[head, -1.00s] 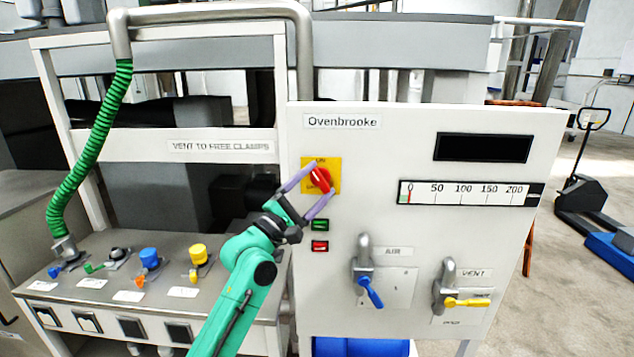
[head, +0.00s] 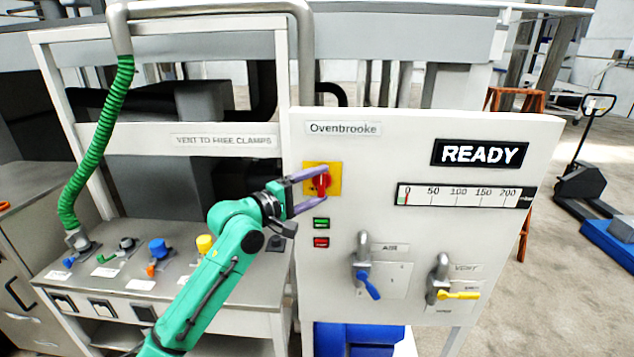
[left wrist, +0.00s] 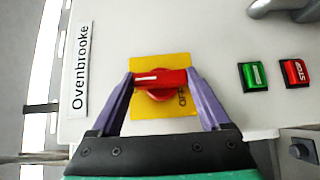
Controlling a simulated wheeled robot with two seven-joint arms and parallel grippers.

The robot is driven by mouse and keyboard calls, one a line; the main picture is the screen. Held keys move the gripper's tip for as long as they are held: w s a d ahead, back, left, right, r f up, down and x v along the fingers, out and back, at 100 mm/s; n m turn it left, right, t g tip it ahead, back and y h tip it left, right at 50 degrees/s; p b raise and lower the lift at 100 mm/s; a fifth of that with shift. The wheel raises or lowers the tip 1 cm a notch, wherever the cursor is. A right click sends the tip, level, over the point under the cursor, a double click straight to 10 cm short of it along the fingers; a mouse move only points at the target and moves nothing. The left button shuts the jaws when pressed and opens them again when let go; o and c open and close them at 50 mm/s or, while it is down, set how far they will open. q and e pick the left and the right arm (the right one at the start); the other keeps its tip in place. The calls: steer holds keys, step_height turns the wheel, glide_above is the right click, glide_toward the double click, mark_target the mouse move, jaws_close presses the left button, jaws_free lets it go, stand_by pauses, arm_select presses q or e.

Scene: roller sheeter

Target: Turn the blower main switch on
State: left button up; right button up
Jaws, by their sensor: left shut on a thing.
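The blower main switch is a red rotary handle (head: 321,184) on a yellow plate (head: 335,170), at the upper left of the white Ovenbrooke panel. In the head view the handle now stands about upright. My left gripper (head: 322,187) has its purple fingers on either side of the handle and is shut on it. In the left wrist view the red handle (left wrist: 160,79) lies across between the two fingertips, and "OFF" shows at the plate's right edge. The dark display (head: 480,153) reads "READY". My right gripper is not in view.
Below the switch sit a green button (head: 321,223) and a red button (head: 321,242). The AIR valve with a blue lever (head: 369,286) and the VENT valve with a yellow lever (head: 459,296) are lower right. A bench with several knobs stands left.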

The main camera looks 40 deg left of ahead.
arm_select(q)
steer(key=shift+f, duration=0.1)
steer(key=o, duration=1.2)
steer(key=s+p, duration=0.1)
steer(key=s, duration=0.3)
steer(key=s+a+p, duration=0.1)
steer(key=s, duration=0.4)
steer(key=s+a+p, duration=0.1)
steer(key=s, duration=0.4)
steer(key=shift+s, duration=0.25)
steer(key=shift+w, duration=0.1)
